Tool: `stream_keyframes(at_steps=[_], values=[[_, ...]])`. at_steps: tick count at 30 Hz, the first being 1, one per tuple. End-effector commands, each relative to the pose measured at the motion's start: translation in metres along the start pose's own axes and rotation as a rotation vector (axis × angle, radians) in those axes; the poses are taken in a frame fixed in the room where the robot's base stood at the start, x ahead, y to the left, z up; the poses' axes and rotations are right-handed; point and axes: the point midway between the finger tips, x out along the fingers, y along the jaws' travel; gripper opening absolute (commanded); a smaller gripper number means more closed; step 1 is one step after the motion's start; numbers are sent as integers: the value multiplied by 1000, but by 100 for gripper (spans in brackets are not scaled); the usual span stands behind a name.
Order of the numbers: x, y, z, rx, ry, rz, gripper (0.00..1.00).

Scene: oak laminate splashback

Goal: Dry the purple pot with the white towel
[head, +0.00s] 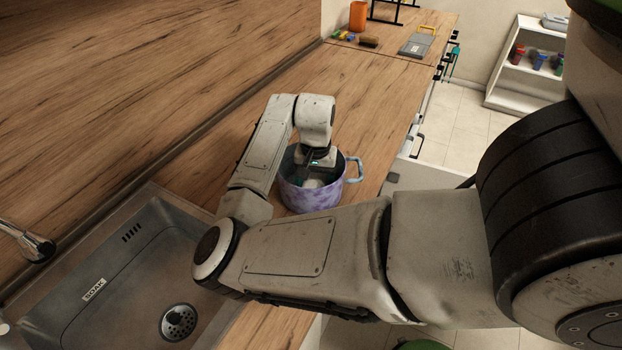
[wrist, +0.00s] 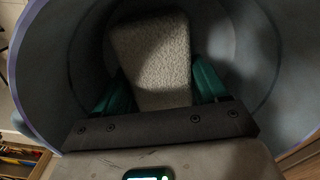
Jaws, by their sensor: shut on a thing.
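The purple pot (head: 306,196) stands on the wooden counter just right of the sink, with a blue-grey handle showing at its right. My arm reaches over it and my gripper (wrist: 160,92) points down inside the pot. In the wrist view the pot's inner wall (wrist: 258,50) surrounds the gripper. The white towel (wrist: 154,50), a folded, textured block, sits between the two green fingers, which are shut on it. In the head view a pale bit of the towel (head: 313,183) shows inside the pot. Whether the towel touches the pot's bottom cannot be told.
A steel sink (head: 130,270) with a drain and a tap (head: 30,243) lies at the left. At the counter's far end are an orange container (head: 358,16), a brush (head: 369,42) and a grey tray (head: 416,45). The counter between them and the pot is clear.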

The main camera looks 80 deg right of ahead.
Motion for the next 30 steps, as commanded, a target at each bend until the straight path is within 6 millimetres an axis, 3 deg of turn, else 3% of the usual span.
stream_keyframes(at_steps=[17,30], values=[[-2,-26,0,-2,1,0,48],[-2,-10,0,1,2,1,48]])
